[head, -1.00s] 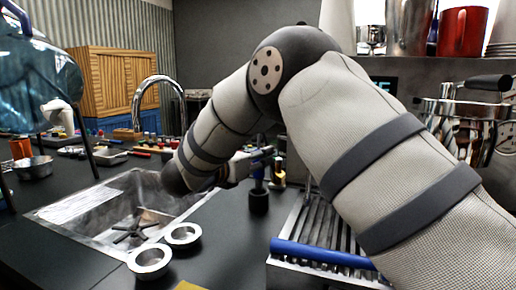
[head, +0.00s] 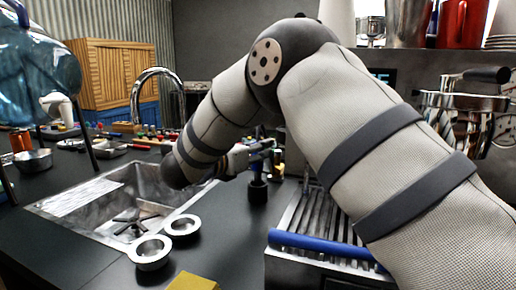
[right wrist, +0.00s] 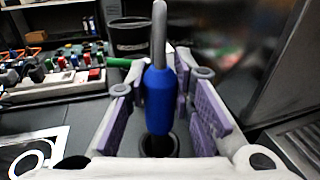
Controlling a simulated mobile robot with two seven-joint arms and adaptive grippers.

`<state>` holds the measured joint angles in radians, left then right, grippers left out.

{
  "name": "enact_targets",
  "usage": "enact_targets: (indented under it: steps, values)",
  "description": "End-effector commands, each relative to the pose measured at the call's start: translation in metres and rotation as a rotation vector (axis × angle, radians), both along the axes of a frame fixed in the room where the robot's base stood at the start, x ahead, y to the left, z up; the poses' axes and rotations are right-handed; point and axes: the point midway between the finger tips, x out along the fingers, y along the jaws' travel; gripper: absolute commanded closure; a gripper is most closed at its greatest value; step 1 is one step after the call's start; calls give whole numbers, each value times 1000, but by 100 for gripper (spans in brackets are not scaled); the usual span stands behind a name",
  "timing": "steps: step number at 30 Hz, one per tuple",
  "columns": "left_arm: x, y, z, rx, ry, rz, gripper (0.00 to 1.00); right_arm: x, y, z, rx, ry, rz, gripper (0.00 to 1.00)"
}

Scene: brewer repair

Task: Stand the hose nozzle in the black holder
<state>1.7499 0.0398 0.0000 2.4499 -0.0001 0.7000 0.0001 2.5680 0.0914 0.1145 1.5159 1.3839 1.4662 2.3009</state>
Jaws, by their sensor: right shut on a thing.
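The hose nozzle (right wrist: 158,98) is blue with a dark lower end, and a grey hose rises from its top. It stands close to upright between the purple pads of my right gripper (right wrist: 163,108), which is shut on it. In the head view the right gripper (head: 264,148) is small and partly behind my arm. The black holder (head: 257,191) stands on the counter right below. In the wrist view the holder's ring (right wrist: 158,146) shows at the nozzle's lower end; I cannot tell how deep the tip sits. My left gripper is not in view.
A steel sink (head: 100,212) lies to the left, with two round metal filter baskets (head: 150,252) at its near right corner. A slatted drip tray with a blue front bar (head: 320,247) is at the right. A row of small coloured items (right wrist: 60,72) lies behind the holder.

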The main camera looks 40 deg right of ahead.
Motion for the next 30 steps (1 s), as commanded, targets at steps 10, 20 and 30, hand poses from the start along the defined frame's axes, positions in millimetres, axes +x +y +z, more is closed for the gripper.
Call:
enact_targets:
  steps: [10, 20, 30]
  values:
    - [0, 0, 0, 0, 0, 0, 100, 0, 0, -4, 0, 1, 0, 100]
    - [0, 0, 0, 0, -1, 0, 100, 0, 0, -9, -1, 0, -1, 100]
    - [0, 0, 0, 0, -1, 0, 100, 0, 0, -9, -1, 0, -1, 55]
